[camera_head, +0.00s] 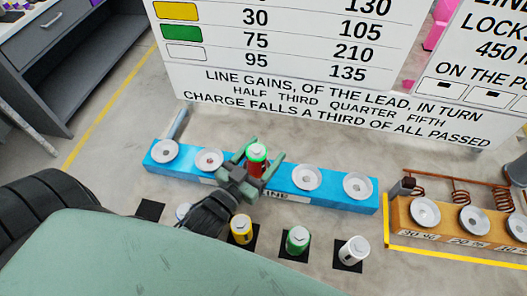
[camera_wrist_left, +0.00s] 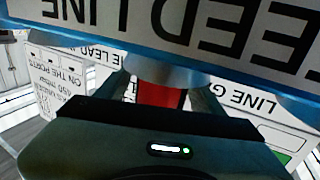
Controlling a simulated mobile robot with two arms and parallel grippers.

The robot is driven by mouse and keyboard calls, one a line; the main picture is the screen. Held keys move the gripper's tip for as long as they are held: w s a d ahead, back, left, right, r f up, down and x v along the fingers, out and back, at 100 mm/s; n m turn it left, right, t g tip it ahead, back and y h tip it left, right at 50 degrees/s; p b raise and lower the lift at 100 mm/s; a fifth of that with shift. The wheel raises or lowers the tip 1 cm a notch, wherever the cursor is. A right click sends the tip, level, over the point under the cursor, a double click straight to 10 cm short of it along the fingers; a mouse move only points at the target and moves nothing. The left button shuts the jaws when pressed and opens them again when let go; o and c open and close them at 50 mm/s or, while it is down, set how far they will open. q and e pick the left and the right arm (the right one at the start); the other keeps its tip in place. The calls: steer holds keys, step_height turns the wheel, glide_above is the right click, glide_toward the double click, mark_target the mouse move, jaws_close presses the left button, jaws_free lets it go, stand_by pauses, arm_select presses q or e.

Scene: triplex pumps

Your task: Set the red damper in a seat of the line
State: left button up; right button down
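Two more lie right, the inner (camera_head: 306,177) and outer (camera_head: 357,186). My right gripper is not in view.
A yellow damper (camera_head: 241,229), a green damper (camera_head: 297,240) and a white damper (camera_head: 353,251) stand on dark pads in front. An empty pad (camera_head: 151,210) lies at left. A wooden block (camera_head: 450,232) with coils is at right. A sign board (camera_head: 310,90) stands behind.

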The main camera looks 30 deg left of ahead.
arm_select(q)
steer(key=shift+f, duration=0.3)
steer(key=shift+r, duration=0.15)
steer(key=shift+r, duration=0.3)
step_height(320, 180, up, 20)
steer(key=p, duration=0.3)
steer(key=shift+f+p, duration=0.2)
steer(key=shift+p, duration=0.2)
